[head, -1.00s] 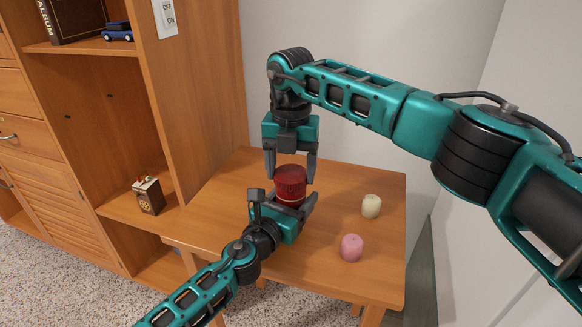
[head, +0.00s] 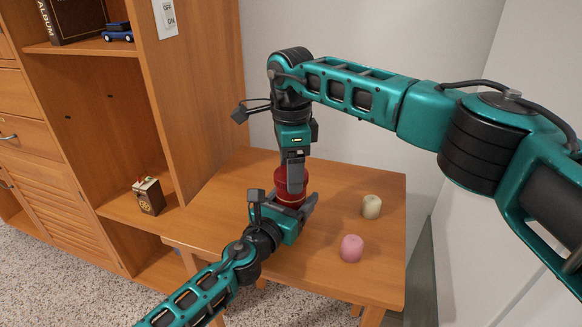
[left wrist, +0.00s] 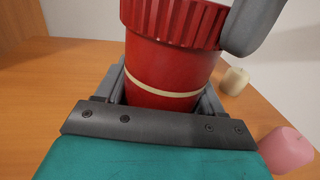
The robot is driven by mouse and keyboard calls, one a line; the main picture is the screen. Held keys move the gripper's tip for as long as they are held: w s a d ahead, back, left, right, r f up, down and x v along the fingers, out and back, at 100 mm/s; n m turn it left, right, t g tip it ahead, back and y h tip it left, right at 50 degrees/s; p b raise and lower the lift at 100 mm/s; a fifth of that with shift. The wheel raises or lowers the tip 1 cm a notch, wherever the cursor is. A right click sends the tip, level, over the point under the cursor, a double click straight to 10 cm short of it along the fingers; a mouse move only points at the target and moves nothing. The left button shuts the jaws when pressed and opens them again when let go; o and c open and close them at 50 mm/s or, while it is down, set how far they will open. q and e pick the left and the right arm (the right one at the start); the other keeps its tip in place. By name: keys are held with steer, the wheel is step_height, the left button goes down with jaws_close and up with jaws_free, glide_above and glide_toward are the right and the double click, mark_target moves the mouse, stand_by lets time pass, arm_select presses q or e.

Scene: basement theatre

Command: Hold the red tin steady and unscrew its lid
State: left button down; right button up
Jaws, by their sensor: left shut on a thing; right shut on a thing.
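The red tin (head: 289,201) stands upright on the small wooden table in the head view. My left gripper (head: 284,206) is shut around its lower body from the front. In the left wrist view the tin body (left wrist: 170,75) with a pale band sits between the left fingers, below its ribbed red lid (left wrist: 172,20). My right gripper (head: 292,172) comes down from above and is shut on the lid, which its fingers partly hide. One grey right finger (left wrist: 252,25) shows against the lid's right side in the left wrist view.
A cream candle-like cylinder (head: 371,207) and a pink one (head: 351,248) stand on the table (head: 225,216) right of the tin. A wooden shelf unit (head: 194,90) rises at the left, with a small box (head: 149,196) on a lower shelf. A wall stands behind.

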steer(key=n, duration=0.3)
steer(key=shift+r, duration=0.2)
stand_by(0.5)
steer(key=shift+r, duration=0.95)
steer(key=shift+r, duration=2)
arm_select(q)
steer(key=shift+c, duration=0.2)
jaws_free()
